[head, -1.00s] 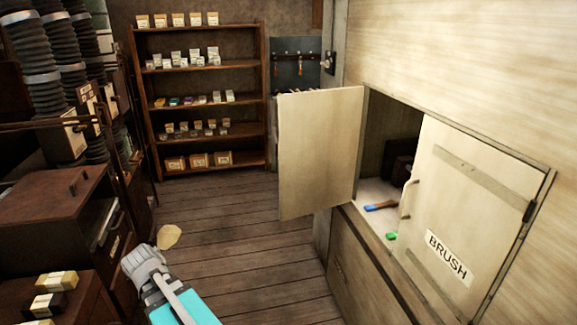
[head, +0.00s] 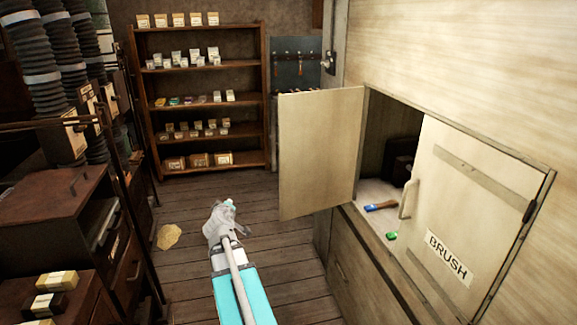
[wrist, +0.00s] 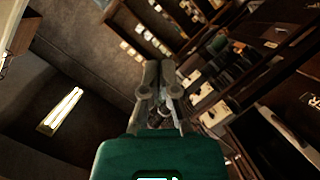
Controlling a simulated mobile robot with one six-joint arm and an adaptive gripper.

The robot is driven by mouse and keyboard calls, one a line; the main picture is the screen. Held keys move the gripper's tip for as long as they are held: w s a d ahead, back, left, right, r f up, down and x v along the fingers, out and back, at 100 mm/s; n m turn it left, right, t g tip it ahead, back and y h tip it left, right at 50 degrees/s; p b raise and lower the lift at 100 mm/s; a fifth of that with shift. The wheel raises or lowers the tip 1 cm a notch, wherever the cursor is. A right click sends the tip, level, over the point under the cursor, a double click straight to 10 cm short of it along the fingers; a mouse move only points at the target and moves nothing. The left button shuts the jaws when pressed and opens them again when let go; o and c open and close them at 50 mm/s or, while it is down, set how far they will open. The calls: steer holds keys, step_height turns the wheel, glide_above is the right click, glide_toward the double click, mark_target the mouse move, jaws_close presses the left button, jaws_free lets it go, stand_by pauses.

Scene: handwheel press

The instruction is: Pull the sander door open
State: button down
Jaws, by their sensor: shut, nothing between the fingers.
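A pale door (head: 318,155) stands swung open from the left side of the cabinet opening, its plain face toward the head camera. No label shows on it, so I cannot tell whether it is the sander door. A second pale door (head: 480,190) marked BRUSH covers the right side of the opening, with a bar handle (head: 407,199) at its left edge. My gripper (head: 224,207) is shut and empty, to the left of the open door and apart from both doors. It also shows in the wrist view (wrist: 160,70), pointing away from the cabinet.
A blue brush (head: 380,207) and a green item (head: 391,236) lie inside the cabinet. A wooden shelf (head: 200,102) stands at the back. Dark drawers and machinery (head: 60,205) line the left. The wooden floor (head: 185,275) between is clear except for a tan patch (head: 169,237).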

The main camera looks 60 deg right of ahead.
steer(key=s+d+r+n+t+h, duration=0.1)
steer(key=s+d+r+n+t, duration=0.1)
steer(key=s+d+r+n, duration=0.3)
steer(key=s+d+r+t+h, duration=0.1)
steer(key=s+d+t, duration=0.15)
steer(key=d, duration=0.45)
steer(key=n+t+y, duration=0.2)
steer(key=n+y, duration=0.2)
steer(key=n, duration=0.3)
glide_toward(287, 162)
steer(key=v, duration=0.6)
steer(key=shift+a+r, duration=0.1)
steer(key=shift+a, duration=0.1)
steer(key=x, duration=1.4)
steer(key=shift+d, duration=0.1)
